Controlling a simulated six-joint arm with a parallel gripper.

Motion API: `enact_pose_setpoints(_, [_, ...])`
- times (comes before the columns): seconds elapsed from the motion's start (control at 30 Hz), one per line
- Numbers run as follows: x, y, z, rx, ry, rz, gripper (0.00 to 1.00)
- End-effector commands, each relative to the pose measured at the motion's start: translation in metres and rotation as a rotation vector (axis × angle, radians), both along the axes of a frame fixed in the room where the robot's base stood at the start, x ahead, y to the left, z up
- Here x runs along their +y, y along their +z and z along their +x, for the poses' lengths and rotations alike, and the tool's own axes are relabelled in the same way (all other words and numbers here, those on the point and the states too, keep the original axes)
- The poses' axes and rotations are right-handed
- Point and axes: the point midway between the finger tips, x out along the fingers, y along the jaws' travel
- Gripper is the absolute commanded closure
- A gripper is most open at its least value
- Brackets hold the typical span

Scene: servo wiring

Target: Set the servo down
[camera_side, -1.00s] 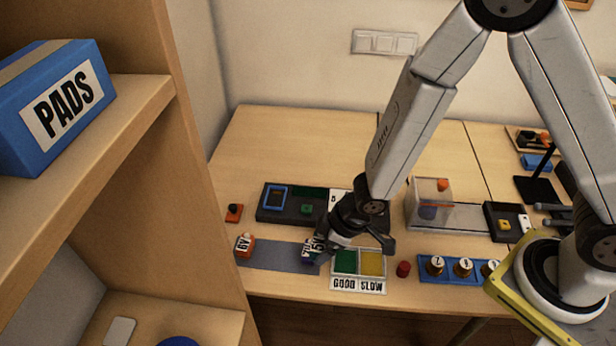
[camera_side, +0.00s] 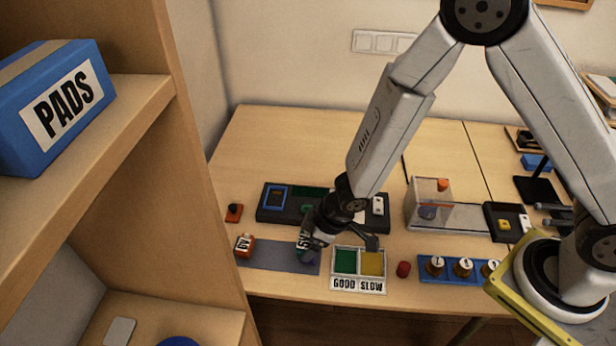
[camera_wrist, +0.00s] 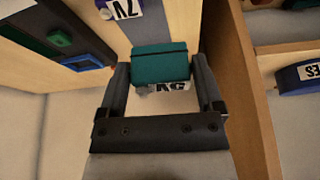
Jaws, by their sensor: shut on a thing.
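My gripper (camera_side: 308,248) is low over the right part of the grey-blue mat (camera_side: 265,257), left of the green-and-yellow tray. In the wrist view my gripper (camera_wrist: 162,85) is shut on a teal servo (camera_wrist: 160,65), with a finger at each side. The servo's white label is partly cut off and hard to read. In the side view the servo is mostly hidden by the fingers, and I cannot tell whether it touches the mat. A purple labelled servo (camera_wrist: 122,8) shows at the top of the wrist view. An orange labelled servo (camera_side: 245,246) stands at the mat's left end.
The tray labelled GOOD and SLOW (camera_side: 358,286) lies right of the mat. A dark panel (camera_side: 264,212) lies behind. A red knob (camera_side: 403,269) and a blue rack (camera_side: 427,275) lie farther right. A wooden shelf (camera_side: 190,200) stands close on the left.

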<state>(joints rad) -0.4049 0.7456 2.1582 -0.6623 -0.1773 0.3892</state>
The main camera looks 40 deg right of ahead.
Motion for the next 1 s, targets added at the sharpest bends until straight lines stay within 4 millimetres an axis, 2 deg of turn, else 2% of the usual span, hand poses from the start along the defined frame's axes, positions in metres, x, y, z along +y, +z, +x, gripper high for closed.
enact_pose_setpoints(0.4, [0.011, -0.014, 0.029, 0.000, 0.001, 0.000, 0.76])
enact_pose_setpoints(1.0, [0.024, -0.059, 0.065, 0.000, 0.000, 0.000, 0.76])
